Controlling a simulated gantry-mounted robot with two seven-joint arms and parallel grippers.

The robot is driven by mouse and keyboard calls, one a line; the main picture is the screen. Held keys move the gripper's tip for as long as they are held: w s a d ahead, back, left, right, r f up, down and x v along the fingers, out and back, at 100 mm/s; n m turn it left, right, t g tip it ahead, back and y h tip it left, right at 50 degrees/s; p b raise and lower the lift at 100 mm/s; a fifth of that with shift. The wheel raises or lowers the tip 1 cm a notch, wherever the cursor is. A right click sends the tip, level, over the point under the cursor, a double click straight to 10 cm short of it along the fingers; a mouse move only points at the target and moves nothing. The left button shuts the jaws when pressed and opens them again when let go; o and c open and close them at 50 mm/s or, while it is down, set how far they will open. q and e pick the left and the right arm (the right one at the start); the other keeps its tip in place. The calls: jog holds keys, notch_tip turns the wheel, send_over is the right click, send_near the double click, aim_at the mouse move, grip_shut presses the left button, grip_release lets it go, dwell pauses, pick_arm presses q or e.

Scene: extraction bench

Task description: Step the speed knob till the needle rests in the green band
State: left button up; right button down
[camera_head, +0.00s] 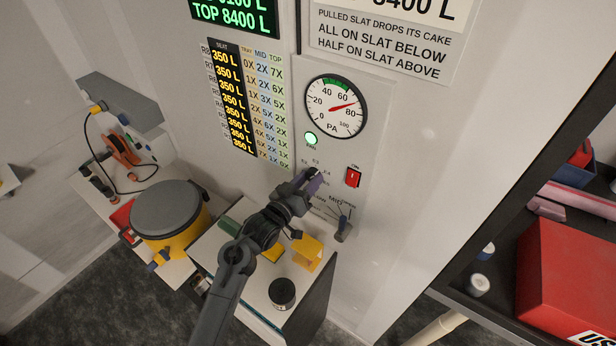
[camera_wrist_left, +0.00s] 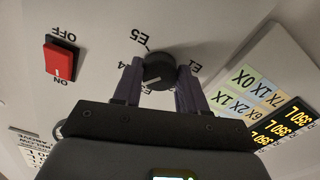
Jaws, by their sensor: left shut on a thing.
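The speed knob (camera_wrist_left: 158,70) is round and black, with a pale pointer line and E-marks around it on the panel. My left gripper (camera_wrist_left: 160,84) is shut on it, one purple-grey finger on each side. In the head view my left gripper (camera_head: 314,180) reaches the panel below the gauge and hides most of the knob. The round white gauge (camera_head: 335,120) marked PA has a green band (camera_head: 337,79) along the top of its scale. Its red needle (camera_head: 345,105) points right and slightly up, between 60 and 80, outside the green band. My right gripper is not in view.
A red rocker switch (camera_head: 353,177) sits right of the knob; it also shows in the wrist view (camera_wrist_left: 60,61). A lever (camera_head: 342,229) marked MID is below it. A green lamp (camera_head: 310,139) glows under the gauge. A yellow drum (camera_head: 168,218) stands left of my arm.

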pick_arm(q)
jog(key=n+p, duration=0.3)
jog(key=n, duration=0.2)
jog(key=shift+r+n, duration=0.15)
jog(key=shift+n, duration=0.25)
jog(key=shift+n+p, duration=0.3)
jog(key=shift+n, duration=0.5)
jog(key=o, duration=1.1)
jog(key=shift+c, duration=0.2)
jog(key=shift+s, duration=0.15)
jog(key=shift+s+a, duration=0.4)
jog(key=shift+s, duration=0.1)
jog(key=b+v, duration=0.1)
jog(key=v, duration=0.8)
jog(key=shift+s+b, duration=0.15)
jog(key=shift+b, duration=0.15)
